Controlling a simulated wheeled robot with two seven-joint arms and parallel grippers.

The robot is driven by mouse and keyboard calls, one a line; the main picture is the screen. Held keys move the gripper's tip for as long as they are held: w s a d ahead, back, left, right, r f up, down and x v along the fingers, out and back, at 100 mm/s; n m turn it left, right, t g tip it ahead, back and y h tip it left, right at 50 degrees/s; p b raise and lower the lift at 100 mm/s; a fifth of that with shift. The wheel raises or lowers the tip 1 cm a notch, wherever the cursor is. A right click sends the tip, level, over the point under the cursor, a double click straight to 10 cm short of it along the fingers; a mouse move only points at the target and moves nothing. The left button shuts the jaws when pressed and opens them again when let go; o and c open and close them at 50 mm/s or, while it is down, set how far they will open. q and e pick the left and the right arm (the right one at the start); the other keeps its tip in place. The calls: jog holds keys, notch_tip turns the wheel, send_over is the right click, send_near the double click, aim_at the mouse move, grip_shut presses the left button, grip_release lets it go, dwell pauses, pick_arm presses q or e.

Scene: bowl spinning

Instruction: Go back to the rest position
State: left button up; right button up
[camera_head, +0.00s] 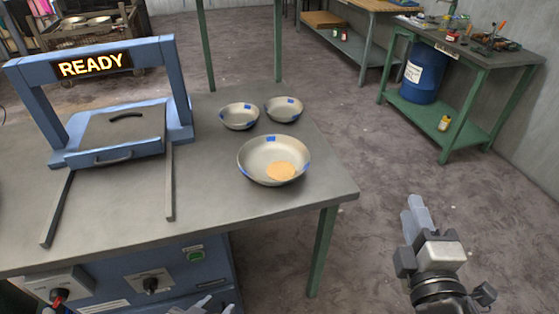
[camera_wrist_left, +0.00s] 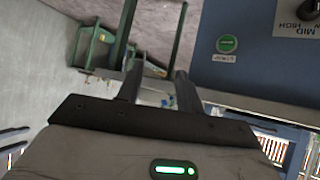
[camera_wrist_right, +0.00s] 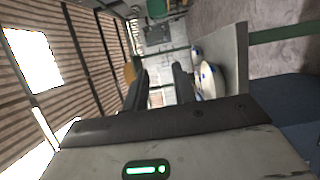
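My left gripper (camera_head: 208,304) shows only at the bottom edge of the head view, in front of the table's blue base. In the left wrist view its two fingers (camera_wrist_left: 157,88) stand apart with nothing between them. My right gripper (camera_head: 416,215) is over the floor to the right of the table, clear of it. In the right wrist view its fingers (camera_wrist_right: 158,88) are apart and empty. A large bowl (camera_head: 258,151) with a tan round patch inside stands near the table's right edge. Two smaller bowls (camera_head: 239,116) (camera_head: 284,109) stand behind it.
The table (camera_head: 215,225) carries a blue frame machine with a READY sign (camera_head: 94,65) and two rails at left. Its front has a green button (camera_head: 195,255) and knobs. A green workbench (camera_head: 470,50) with a blue drum (camera_head: 424,73) stands at back right. The floor between is clear.

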jog(key=shift+f, duration=0.1)
pick_arm(q)
jog(key=shift+s+a+f, duration=0.1)
jog(key=shift+a+f, duration=0.05)
jog(key=shift+f, duration=0.35)
jog(key=shift+a+f, duration=0.15)
jog(key=shift+f, duration=0.35)
pick_arm(e)
jog(key=s+a+f+m+g+y, duration=0.1)
jog(key=s+f+m+g, duration=0.3)
jog(key=f+m, duration=0.3)
jog(key=s+a+f+m+g+y, duration=0.1)
jog(key=s+f+m+g, duration=0.3)
jog(key=f, duration=1.1)
jog(key=s+a+m, duration=0.1)
jog(key=s+m, duration=0.1)
jog(key=m, duration=0.2)
jog(key=shift+a+f+m+y, duration=0.25)
jog(key=shift+f+m+y, duration=0.05)
jog(key=shift+f, duration=0.05)
